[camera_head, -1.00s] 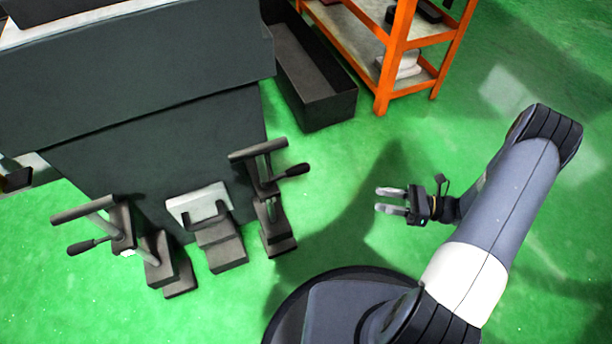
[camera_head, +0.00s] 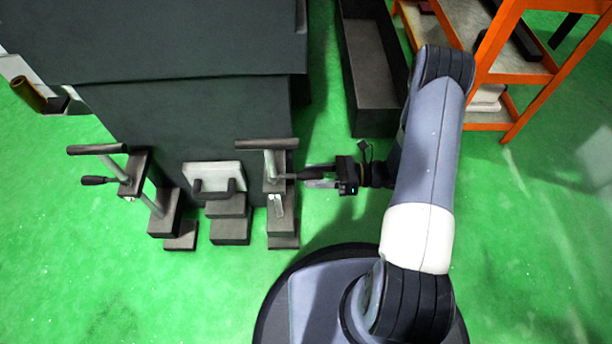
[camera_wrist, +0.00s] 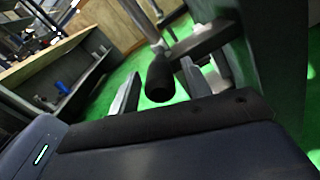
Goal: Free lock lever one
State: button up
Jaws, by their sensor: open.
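The right lock lever (camera_head: 277,170) stands against the dark machine, with a T-bar on top and a side handle ending in a black knob. My gripper (camera_head: 314,178) is open at that knob, reaching in from the right. In the wrist view the black knob (camera_wrist: 160,79) appears between the two grey fingers, not clamped; whether a finger touches it I cannot tell. A similar left lock lever (camera_head: 133,172) has its black knob (camera_head: 95,181) pointing left. No label shows which lever is number one.
A pale bracket with a dark handle (camera_head: 215,180) sits between the levers. A dark open trough (camera_head: 375,70) and an orange shelf (camera_head: 500,45) stand behind my arm. The green floor (camera_head: 100,290) is clear in front.

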aim_at(298, 176)
jog(key=shift+w+a, duration=0.1)
jog(key=shift+a, duration=1.15)
grip_shut()
